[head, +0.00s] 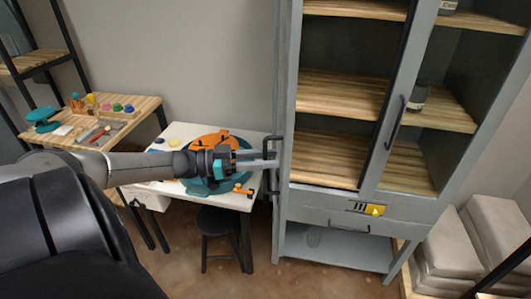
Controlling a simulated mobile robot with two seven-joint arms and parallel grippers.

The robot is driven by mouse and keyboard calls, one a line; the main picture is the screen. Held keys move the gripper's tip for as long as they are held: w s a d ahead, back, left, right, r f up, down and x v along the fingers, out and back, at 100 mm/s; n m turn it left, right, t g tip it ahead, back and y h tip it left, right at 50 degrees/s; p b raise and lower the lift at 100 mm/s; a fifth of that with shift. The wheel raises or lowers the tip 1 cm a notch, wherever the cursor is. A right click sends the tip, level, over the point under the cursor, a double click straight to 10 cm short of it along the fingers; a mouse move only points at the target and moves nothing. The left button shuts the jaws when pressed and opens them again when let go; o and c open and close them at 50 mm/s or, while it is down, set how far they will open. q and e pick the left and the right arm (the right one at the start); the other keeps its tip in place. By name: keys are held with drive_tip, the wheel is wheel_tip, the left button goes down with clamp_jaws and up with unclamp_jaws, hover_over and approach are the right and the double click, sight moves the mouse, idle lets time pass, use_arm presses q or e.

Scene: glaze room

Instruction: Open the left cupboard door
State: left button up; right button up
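The grey cupboard (350,204) stands at centre right in the head view. Its left door (289,70) is swung open and seen nearly edge-on, and the shelves behind it are uncovered. The dark left door handle (266,183) sticks out to the left of the door. My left gripper (271,159) reaches in from the left, with its fingers at the handle's middle, one on each side of it; it looks shut on the handle, though the contact is small in view. My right gripper is not in view.
The right glazed door (397,90) is shut, with jars behind it. A drawer (340,218) is below. A white table (180,133) with a teal and orange item and a black stool (219,222) stand left of the cupboard. Grey sacks (455,245) lie at right.

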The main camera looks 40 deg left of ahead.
use_arm(q)
drive_tip(key=shift+o, duration=0.3)
drive_tip(key=v, duration=1.5)
drive_tip(key=shift+p, duration=0.35)
drive_tip(key=shift+s+a, duration=0.1)
